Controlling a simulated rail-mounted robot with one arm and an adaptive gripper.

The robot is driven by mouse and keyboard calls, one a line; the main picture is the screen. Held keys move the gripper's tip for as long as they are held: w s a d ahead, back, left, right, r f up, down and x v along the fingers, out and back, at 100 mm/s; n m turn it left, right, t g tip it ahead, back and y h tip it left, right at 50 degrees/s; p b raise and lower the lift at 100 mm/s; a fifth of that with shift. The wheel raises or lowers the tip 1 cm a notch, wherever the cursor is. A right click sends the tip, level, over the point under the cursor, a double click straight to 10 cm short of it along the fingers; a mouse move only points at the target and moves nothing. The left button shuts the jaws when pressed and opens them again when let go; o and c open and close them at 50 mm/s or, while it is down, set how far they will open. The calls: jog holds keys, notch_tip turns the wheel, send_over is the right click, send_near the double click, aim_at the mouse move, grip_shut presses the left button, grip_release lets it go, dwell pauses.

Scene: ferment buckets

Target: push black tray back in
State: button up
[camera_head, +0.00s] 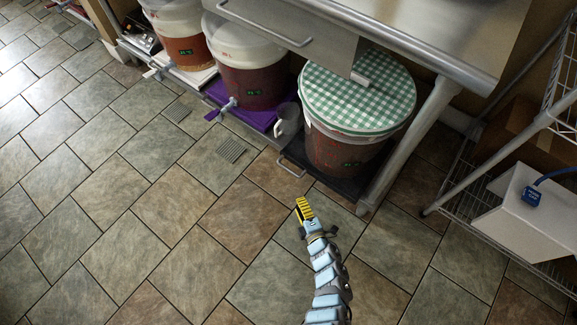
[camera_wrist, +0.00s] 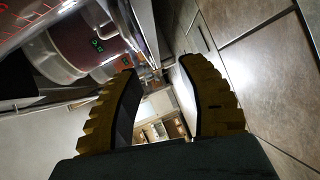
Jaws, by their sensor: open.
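The black tray (camera_head: 345,186) lies low under the steel table, with a dark red bucket (camera_head: 345,150) standing on it. The bucket has a green-and-white checkered cover (camera_head: 358,88). A wire handle (camera_head: 291,168) shows at the tray's front left corner. My gripper (camera_head: 303,208), with yellow ribbed fingers, is in front of the tray, apart from it, over the floor. In the wrist view my gripper (camera_wrist: 160,80) is open with nothing between its fingers. That view is turned sideways and shows part of a dark red bucket (camera_wrist: 85,35) at upper left.
A purple tray (camera_head: 240,108) with another bucket (camera_head: 250,70) stands left of the black tray, with a clear jug (camera_head: 287,117) between. A table leg (camera_head: 405,145) stands close right. A wire shelf (camera_head: 490,190) is farther right. The tiled floor in front is free.

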aim_at(288, 169)
notch_tip(288, 169, up, 4)
jog(key=s+a+m+t+h+p, duration=0.1)
jog(key=s+a+m+h+p, duration=0.1)
jog(key=s+h, duration=0.1)
jog(key=shift+m+t, duration=0.3)
jog(key=shift+m, duration=0.3)
jog(key=shift+b+x, duration=2.75)
jog(key=shift+x, duration=5.85)
jog(key=shift+d+r, duration=0.1)
grip_shut()
